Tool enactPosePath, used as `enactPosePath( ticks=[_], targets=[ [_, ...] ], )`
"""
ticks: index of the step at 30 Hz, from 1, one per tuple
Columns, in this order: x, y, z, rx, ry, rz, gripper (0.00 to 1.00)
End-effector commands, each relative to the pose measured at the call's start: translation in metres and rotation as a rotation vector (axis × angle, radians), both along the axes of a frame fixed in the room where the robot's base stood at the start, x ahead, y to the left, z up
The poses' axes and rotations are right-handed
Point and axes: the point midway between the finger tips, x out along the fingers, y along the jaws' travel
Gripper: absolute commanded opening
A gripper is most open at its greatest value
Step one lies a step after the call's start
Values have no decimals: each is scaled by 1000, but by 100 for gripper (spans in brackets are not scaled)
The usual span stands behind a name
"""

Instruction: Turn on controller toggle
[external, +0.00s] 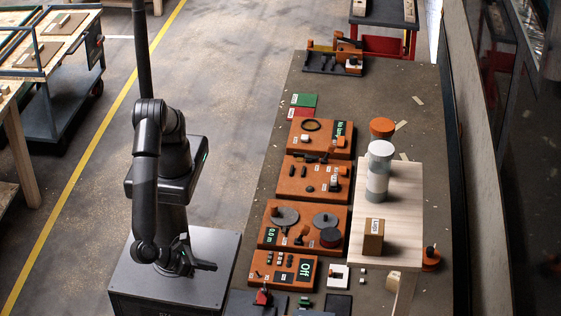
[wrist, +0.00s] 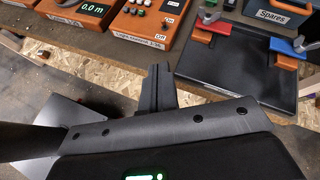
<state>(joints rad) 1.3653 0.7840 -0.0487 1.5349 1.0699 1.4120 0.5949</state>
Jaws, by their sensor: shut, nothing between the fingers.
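The controller is an orange box (external: 259,282) at the near end of the bench in the external view, with several small dark controls and a display (external: 304,268) reading "Off". In the wrist view, the orange box (wrist: 143,38) at the top edge has round buttons and a small toggle (wrist: 169,19) between "On" and "Off" labels; its position is too small to tell. My gripper (external: 212,266) is left of the bench, apart from the box. In the wrist view, my gripper (wrist: 157,72) is shut and empty, below the controller and not touching it.
A dark tray (wrist: 235,75) with red and blue handled parts lies right of the controller in the wrist view. Another orange box (external: 264,246) with discs and a "0.0 m" display stands beyond it. A wooden board (external: 405,225) bears a cardboard box and cylinders.

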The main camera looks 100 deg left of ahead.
Motion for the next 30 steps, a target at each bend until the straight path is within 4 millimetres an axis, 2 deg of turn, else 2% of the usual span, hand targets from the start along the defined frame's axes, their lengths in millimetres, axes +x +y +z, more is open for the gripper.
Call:
enactPosePath(
  ticks=[3,6,17,23,30],
  targets=[
    [-12,-12,-9,29,-13,-40,0],
    [-16,-15,-12,37,-18,-52,0],
    [-15,-15,-13,38,-19,-53,0],
    [1,-8,-22,41,-19,-52,0],
    [44,8,-45,40,-19,-50,0]
  ],
)
